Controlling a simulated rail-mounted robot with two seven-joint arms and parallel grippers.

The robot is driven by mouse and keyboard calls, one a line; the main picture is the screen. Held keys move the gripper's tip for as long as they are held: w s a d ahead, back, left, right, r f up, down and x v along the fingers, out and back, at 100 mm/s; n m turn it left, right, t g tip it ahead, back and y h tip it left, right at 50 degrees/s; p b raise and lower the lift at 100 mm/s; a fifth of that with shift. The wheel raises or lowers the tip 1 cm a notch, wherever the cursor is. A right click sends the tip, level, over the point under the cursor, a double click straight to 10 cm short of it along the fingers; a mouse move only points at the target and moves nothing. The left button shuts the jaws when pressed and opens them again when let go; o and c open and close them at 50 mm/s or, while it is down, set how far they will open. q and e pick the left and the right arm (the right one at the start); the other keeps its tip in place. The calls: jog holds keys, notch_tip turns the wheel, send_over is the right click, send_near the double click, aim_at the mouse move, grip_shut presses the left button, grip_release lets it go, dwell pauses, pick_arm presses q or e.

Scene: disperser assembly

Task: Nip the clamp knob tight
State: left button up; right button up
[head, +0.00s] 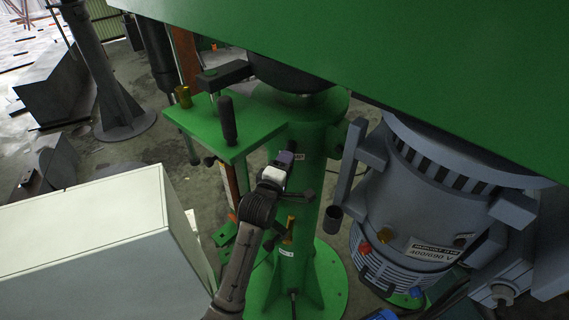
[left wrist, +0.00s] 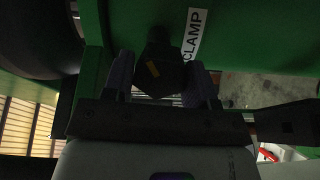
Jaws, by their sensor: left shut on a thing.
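The clamp knob (left wrist: 160,68) is a dark knob with a small orange mark, on the green machine body beside a white label reading CLAMP (left wrist: 195,35). My left gripper (head: 289,152) reaches up to the green column (head: 308,195) in the head view. In the left wrist view its two ribbed fingers stand on either side of the knob, shut on it. In the head view the knob is hidden behind the gripper. My right gripper is not in view.
A green bracket plate (head: 225,128) with a dark upright handle (head: 227,120) sits above left of the gripper. A white cabinet (head: 90,250) stands to the left. A grey motor (head: 415,210) is at the right, and a large green housing (head: 400,60) hangs overhead.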

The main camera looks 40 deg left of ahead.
pick_arm(q)
jog(key=shift+r+m+p, duration=0.2)
jog(key=shift+m+p, duration=0.4)
jog(key=shift+m, duration=0.2)
jog(key=shift+m+g+p, duration=0.4)
jog(key=shift+m, duration=0.5)
jog(key=m, duration=0.4)
jog(key=shift+f+g, duration=0.15)
jog(key=shift+g, duration=0.25)
jog(key=m+y, duration=0.1)
jog(key=m, duration=0.2)
jog(key=shift+g, duration=0.3)
jog(key=m, duration=0.3)
jog(key=shift+g+y, duration=0.3)
jog(key=m+y, duration=0.1)
jog(key=m, duration=0.4)
jog(key=shift+d, duration=0.1)
jog(key=shift+m+g+y, duration=0.3)
jog(key=shift+m, duration=0.4)
jog(key=shift+f, duration=0.1)
